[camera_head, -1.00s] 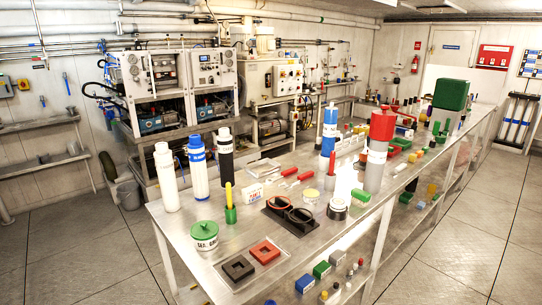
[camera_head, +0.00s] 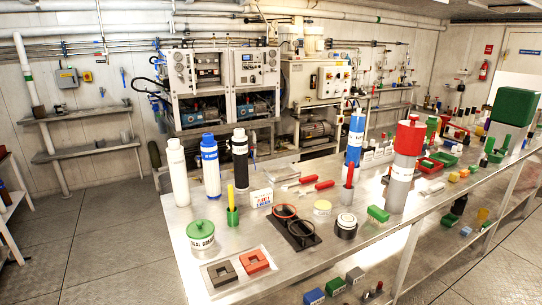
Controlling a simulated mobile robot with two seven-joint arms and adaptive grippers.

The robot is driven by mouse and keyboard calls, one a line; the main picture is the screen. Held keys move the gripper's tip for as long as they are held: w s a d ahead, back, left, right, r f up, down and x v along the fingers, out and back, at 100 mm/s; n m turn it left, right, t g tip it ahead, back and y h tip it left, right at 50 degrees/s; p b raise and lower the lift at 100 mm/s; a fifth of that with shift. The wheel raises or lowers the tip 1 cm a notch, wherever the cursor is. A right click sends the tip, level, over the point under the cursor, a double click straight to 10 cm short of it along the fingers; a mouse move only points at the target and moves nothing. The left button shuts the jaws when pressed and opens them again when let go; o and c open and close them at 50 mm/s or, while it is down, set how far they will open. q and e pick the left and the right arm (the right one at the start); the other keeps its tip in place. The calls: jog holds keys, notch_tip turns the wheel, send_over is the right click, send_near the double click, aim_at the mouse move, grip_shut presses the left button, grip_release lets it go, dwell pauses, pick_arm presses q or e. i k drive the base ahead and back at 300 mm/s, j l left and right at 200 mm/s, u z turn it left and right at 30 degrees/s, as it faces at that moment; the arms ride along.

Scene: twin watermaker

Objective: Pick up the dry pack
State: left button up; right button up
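No thing in view carries a label that I can clearly read as dry pack. A small white packet or box with red and blue print (camera_head: 262,198) stands on the metal bench (camera_head: 283,262), behind the black holder with two rings; its print is too small to read. Neither of my grippers is in view.
White, blue-capped and black-capped cylinders (camera_head: 210,170) stand at the bench's back left. A green-lidded jar (camera_head: 201,240) is at the front left. A tall red-topped grey cylinder (camera_head: 400,180) stands on the right. Red-handled tools (camera_head: 316,186) lie mid-bench. Floor (camera_head: 90,235) left of the bench is clear.

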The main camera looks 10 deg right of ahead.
aim_at(464, 173)
jog(key=l+u, duration=0.5)
jog(key=l, duration=3.45)
jog(key=l+z, duration=0.45)
jog(key=i+l+z, duration=0.15)
jog(key=l+z, duration=0.3)
jog(key=j, duration=0.1)
